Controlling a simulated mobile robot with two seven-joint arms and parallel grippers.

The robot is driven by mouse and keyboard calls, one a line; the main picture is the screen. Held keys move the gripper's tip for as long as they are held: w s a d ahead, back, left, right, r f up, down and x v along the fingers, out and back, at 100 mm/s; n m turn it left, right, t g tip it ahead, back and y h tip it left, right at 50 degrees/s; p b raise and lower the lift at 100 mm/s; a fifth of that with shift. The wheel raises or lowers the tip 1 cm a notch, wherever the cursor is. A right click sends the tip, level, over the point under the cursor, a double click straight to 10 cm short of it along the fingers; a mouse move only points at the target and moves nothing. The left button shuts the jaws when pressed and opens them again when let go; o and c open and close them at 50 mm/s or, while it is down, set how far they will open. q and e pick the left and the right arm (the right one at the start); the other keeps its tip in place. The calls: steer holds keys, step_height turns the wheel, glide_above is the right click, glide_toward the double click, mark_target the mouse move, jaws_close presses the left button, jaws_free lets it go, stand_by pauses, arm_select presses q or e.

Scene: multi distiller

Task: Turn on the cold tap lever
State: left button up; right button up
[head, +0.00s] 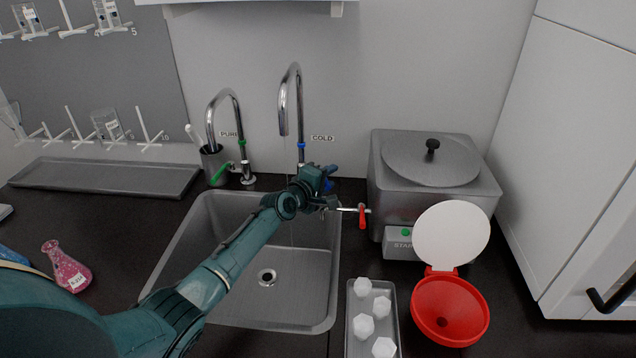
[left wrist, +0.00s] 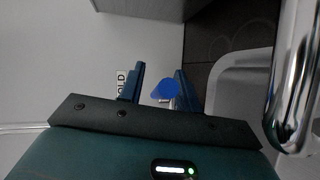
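The cold tap (head: 298,110) is a chrome gooseneck behind the sink, beside a "COLD" label (head: 322,138). A faint thin line below its spout looks like running water. My left gripper (head: 331,177) is at the tap's base and hides most of the lever. In the left wrist view the blue lever end (left wrist: 166,90) lies between the two spread blue fingers of the left gripper (left wrist: 160,88). It is close to the right-hand finger; I cannot tell whether they touch. The chrome spout (left wrist: 296,75) stands at that view's right edge. My right gripper is not in view.
The steel sink (head: 318,310) lies below my arm. The PURE tap (head: 225,95) with its green lever stands left. A steel distiller (head: 385,195) with a red-handled spigot (head: 362,216) is close right of my gripper. A red funnel (head: 478,310) and white-lump tray (head: 396,330) stand in front.

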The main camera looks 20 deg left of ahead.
arm_select(q)
steer(key=p+v, duration=0.2)
steer(key=v, duration=1.1)
steer(key=shift+w+a+r, duration=0.1)
